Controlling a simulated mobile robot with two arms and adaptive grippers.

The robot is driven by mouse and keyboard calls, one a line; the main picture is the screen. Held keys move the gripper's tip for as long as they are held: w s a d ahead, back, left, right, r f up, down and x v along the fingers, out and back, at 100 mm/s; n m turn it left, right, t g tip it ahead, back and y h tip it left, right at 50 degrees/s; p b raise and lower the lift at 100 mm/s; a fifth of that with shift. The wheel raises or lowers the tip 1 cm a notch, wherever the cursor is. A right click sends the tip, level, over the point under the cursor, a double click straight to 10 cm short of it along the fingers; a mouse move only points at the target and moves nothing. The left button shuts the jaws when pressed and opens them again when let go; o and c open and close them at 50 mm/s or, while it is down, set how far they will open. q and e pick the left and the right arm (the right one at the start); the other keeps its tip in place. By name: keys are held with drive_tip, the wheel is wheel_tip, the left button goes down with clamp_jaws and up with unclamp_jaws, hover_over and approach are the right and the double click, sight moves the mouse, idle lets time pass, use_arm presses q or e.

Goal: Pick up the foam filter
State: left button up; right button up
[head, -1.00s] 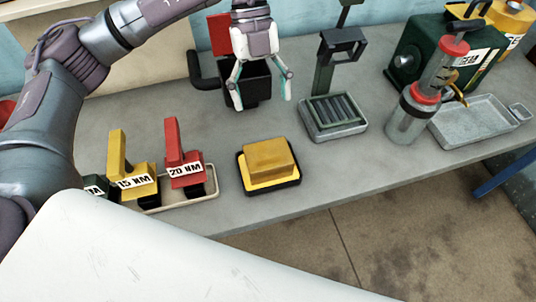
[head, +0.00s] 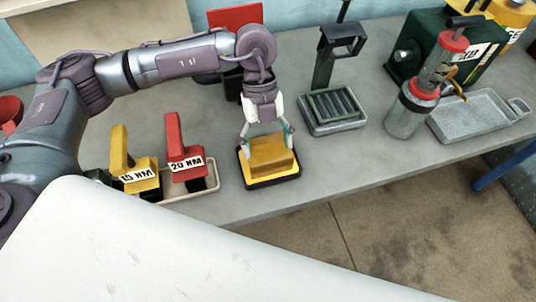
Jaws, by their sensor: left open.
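The foam filter (head: 272,157) is a yellow block lying on a yellow pad in a black-rimmed tray (head: 272,181) near the front edge of the bench. My left gripper (head: 266,137) is directly above it, pointing down. Its fingers are open and spread over the block's far part, one to each side. I cannot tell whether the fingertips touch the foam. My right gripper does not show.
The yellow 15 NM tool (head: 136,172) and red 20 NM tool (head: 187,160) stand in a tray to the left. A grated stand (head: 335,108), a clear cylinder with red rings (head: 410,112) and a metal pan (head: 470,120) are to the right. The bench front edge is close.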

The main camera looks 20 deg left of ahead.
use_arm(q)
drive_tip(key=shift+s+d+f, duration=0.1)
drive_tip(key=shift+f, duration=0.35)
drive_tip(key=c, duration=1.4)
drive_tip(key=shift+o, duration=0.2)
drive_tip(key=shift+r, duration=0.1)
